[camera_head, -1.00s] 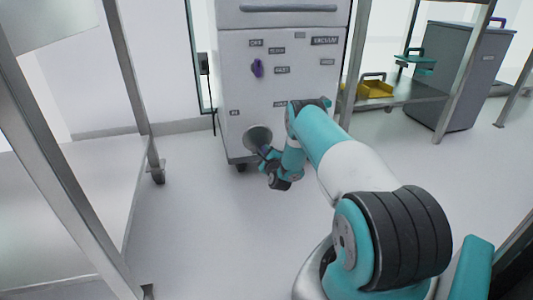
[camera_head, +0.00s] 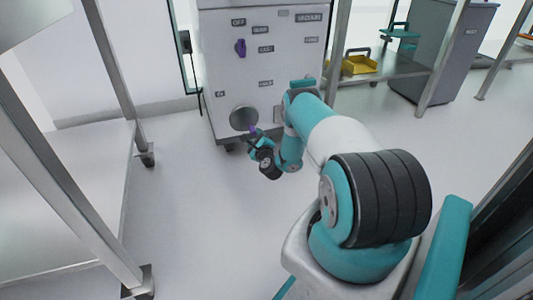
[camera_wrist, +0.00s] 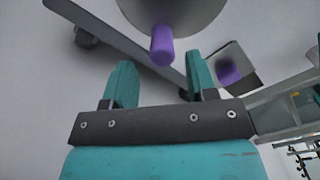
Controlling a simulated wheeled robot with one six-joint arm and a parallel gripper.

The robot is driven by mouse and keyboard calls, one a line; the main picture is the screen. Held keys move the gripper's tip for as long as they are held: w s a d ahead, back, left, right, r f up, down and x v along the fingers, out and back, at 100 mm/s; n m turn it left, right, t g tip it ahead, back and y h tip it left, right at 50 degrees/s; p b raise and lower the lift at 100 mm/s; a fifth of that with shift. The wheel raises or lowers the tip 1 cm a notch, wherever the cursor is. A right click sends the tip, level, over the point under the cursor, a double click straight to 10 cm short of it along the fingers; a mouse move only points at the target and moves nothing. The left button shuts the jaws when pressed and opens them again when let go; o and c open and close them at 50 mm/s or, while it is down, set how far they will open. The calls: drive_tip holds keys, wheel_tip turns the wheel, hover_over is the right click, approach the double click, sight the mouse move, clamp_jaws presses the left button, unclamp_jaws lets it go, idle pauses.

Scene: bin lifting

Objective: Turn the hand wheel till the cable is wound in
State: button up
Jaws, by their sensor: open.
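The hand wheel is a plain grey disc (camera_head: 243,118) low on the front of a white cabinet (camera_head: 225,75). It has a purple peg-like handle (camera_head: 252,129). In the wrist view, part of the disc (camera_wrist: 175,12) is at the top, and the purple handle (camera_wrist: 162,45) points down toward my gripper. My gripper (camera_head: 256,138) is just in front of the wheel. In the wrist view, its two teal fingers (camera_wrist: 162,80) are apart, with the handle beyond and between their tips. Contact cannot be told. I cannot make out the cable to be wound.
A purple knob (camera_head: 240,47) sits higher on the labelled cabinet. A metal rack (camera_head: 112,65) stands on the left. A shelf (camera_head: 395,77) with a yellow bin (camera_head: 358,65) and a grey container (camera_head: 440,50) are on the right. The floor (camera_head: 190,200) between is clear.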

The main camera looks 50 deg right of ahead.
drive_tip(key=p+v, duration=1.3)
drive_tip(key=p, duration=0.2)
